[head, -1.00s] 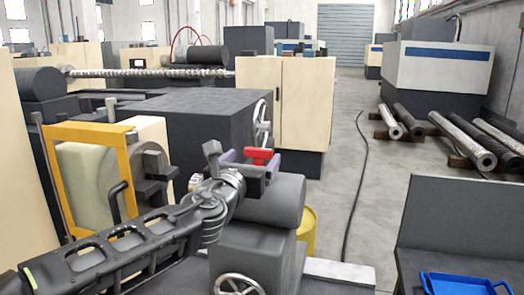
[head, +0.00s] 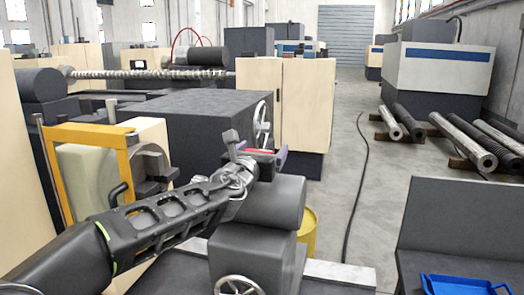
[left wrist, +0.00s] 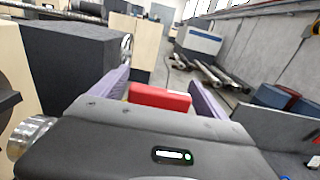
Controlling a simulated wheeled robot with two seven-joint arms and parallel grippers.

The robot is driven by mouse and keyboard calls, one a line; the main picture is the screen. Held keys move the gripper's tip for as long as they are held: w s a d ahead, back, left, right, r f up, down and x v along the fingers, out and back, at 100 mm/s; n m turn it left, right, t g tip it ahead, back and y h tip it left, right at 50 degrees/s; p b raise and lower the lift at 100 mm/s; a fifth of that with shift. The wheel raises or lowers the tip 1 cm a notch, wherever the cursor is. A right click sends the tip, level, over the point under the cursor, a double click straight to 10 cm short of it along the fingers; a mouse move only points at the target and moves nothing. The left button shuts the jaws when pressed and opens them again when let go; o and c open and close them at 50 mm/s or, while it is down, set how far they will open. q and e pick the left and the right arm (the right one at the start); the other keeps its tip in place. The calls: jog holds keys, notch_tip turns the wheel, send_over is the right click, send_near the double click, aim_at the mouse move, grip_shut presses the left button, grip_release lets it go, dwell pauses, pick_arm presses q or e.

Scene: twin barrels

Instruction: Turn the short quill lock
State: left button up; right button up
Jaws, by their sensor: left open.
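A red block-shaped handle (head: 260,151), which appears to be the quill lock, shows as a thin strip above the dark tailstock barrel (head: 278,203). My left gripper hides most of it in the head view. In the left wrist view the red handle (left wrist: 160,97) lies between the two purple fingers of my left gripper (left wrist: 162,88). My left gripper (head: 264,158) is open, with its fingers apart on either side of the handle. I cannot tell whether either finger touches it. The lower part of the handle is hidden. My right gripper is not in view.
A spoked handwheel (head: 238,286) is on the tailstock's front. A yellow-framed chuck guard (head: 88,132) stands at left. A dark headstock box (head: 205,125) is behind. A yellow drum (head: 307,230) stands right of the barrel. A blue tray (head: 462,286) lies at lower right.

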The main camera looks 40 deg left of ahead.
pick_arm(q)
jog(key=c, duration=1.4)
